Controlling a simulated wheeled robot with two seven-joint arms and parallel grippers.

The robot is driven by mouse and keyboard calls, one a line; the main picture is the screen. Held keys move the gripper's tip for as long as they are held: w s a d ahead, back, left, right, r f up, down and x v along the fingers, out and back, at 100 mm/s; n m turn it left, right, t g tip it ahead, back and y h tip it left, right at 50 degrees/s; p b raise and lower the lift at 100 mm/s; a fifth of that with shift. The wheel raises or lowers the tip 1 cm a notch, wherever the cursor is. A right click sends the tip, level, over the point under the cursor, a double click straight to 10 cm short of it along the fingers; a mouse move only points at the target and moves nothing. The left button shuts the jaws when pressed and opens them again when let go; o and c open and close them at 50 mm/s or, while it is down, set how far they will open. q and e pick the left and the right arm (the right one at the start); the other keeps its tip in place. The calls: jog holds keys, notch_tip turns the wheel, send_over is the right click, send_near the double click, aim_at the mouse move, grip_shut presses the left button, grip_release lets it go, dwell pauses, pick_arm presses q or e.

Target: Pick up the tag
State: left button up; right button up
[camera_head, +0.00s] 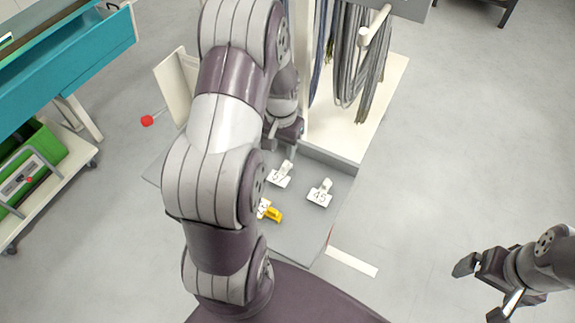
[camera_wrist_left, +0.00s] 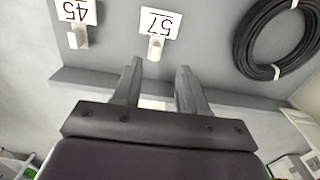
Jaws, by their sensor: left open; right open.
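Several white number tags lie on a grey shelf (camera_head: 300,232). The tag marked 57 (camera_head: 280,176) lies just below my left gripper (camera_head: 283,146) in the head view; it also shows in the left wrist view (camera_wrist_left: 158,24), ahead of the open fingers (camera_wrist_left: 158,95) and apart from them. The tag marked 45 (camera_head: 320,194) lies to its right, and in the left wrist view (camera_wrist_left: 76,14) it is at upper left. A third tag (camera_head: 263,208) is partly hidden by my left arm, beside a yellow object (camera_head: 273,214). My right gripper (camera_head: 482,291) is open and empty, at lower right.
A coiled black cable (camera_wrist_left: 278,38) shows in the left wrist view. A teal drawer unit (camera_head: 65,65) and a green bin (camera_head: 35,163) on a cart stand at left.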

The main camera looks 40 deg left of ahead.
aim_at(284, 165)
pick_arm(q)
jog(key=f, duration=0.8)
jog(key=shift+s+d+p, duration=0.1)
jog(key=shift+d+p, duration=0.25)
jog(key=shift+p, duration=0.05)
jog(key=shift+d+f, duration=0.1)
jog(key=shift+f, duration=0.2)
jog(key=shift+w+f, duration=0.1)
jog(key=shift+w, duration=0.15)
jog(key=shift+s, duration=0.1)
grip_shut()
